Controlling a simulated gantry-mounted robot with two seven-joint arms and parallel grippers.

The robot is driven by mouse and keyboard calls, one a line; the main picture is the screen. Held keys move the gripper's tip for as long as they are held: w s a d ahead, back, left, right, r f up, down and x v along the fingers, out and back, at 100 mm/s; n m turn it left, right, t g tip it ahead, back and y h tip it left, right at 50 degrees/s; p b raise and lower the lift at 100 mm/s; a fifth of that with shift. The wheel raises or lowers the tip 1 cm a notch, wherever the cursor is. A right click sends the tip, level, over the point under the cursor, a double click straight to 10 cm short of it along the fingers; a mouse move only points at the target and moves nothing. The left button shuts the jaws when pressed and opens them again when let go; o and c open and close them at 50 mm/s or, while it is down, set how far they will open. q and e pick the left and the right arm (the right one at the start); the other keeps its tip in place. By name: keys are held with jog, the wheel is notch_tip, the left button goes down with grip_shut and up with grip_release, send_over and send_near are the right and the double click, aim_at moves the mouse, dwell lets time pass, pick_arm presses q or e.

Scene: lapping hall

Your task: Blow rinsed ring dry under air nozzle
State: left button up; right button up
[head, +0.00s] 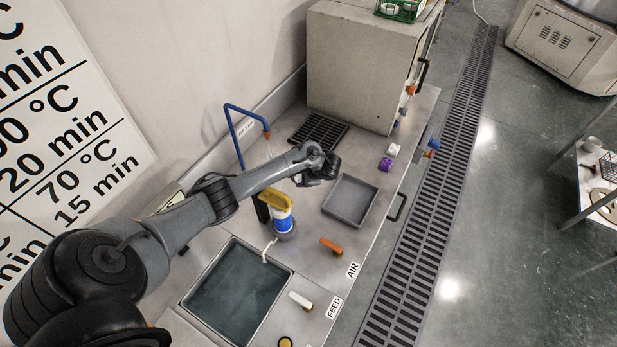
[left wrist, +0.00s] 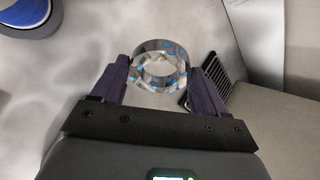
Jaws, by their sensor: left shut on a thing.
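My left gripper (head: 322,165) reaches over the bench from the left. In the left wrist view the gripper (left wrist: 160,80) is shut on a shiny ring (left wrist: 160,85), held between two dark purple fingers. Blue spots dot the ring's surface. In the head view I cannot make out the ring at the dark gripper. The air nozzle is a bent blue pipe (head: 234,130) with an orange tip (head: 267,134), to the left of the gripper. Faint pale streaks show below the tip. An orange lever (head: 331,246) lies beside the AIR label (head: 352,270). My right gripper is not in view.
A water-filled sink (head: 285,270) is at the front. A shallow grey tray (head: 350,202), a black grate (head: 318,131) and a large grey cabinet (head: 350,72) lie beyond. A white lever (head: 300,300) sits by the FEED label (head: 334,307).

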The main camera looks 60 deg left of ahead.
pick_arm(q)
jog(key=a, duration=0.1)
jog(key=s+a+f+b, duration=0.1)
jog(key=a, duration=0.1)
jog(key=shift+s, duration=0.2)
jog(key=shift+s+a+r, duration=0.1)
jog(key=shift+s+a, duration=0.25)
jog(key=shift+a, duration=0.4)
jog(key=shift+s+a+f, duration=0.1)
jog(key=shift+s+a, duration=0.25)
jog(key=shift+a, duration=0.45)
jog(key=shift+s+a+r, duration=0.1)
jog(key=shift+s+a, duration=0.25)
jog(key=shift+a, duration=0.4)
jog(key=shift+d, duration=0.1)
dwell(3.1)
jog(key=w+d+p, duration=0.2)
jog(key=w+d, duration=0.3)
jog(key=d, duration=0.5)
jog(key=shift+d, duration=0.35)
